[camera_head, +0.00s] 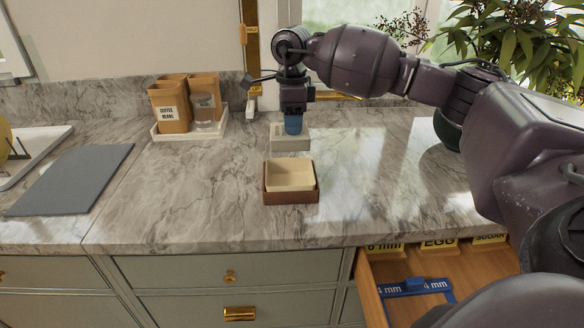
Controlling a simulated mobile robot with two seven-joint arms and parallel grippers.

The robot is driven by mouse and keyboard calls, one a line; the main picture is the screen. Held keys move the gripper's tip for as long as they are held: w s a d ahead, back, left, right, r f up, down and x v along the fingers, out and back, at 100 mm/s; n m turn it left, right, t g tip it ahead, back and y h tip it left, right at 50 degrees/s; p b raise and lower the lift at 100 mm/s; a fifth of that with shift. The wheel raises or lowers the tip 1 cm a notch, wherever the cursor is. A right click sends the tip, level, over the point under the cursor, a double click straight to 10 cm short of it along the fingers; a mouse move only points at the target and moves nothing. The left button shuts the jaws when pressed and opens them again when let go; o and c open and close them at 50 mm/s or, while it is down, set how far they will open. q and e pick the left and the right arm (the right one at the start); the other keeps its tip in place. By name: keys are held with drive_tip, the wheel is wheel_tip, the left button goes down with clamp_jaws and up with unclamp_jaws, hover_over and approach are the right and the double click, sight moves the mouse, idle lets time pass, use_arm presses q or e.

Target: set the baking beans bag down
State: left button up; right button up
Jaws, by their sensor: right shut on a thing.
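My right gripper (293,110) reaches down at the back of the counter, behind the small boxes. It is shut on a small blue thing (293,125), of which only the lower part shows. No label on it can be read, so I cannot tell whether it is the baking beans bag. It is at a pale grey block or open box (290,143); I cannot tell whether it touches it or is inside. A brown bag (170,108) labelled "coffee beans" stands on a white tray at the left. My left gripper is not in view.
A cream box (290,175) sits in a brown box (291,197) in front. The white tray (187,134) also holds a glass jar (204,112). A grey mat (72,180) lies left. An open drawer (470,270) juts out at right. The counter's middle left is clear.

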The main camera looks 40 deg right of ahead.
wheel_tip(320, 180, down, 12)
drive_tip(key=shift+f, duration=0.25)
idle(0.4)
drive_tip(key=shift+f, duration=0.15)
drive_tip(key=o, duration=1.2)
wheel_tip(320, 180, up, 12)
drive_tip(key=shift+r, duration=0.15)
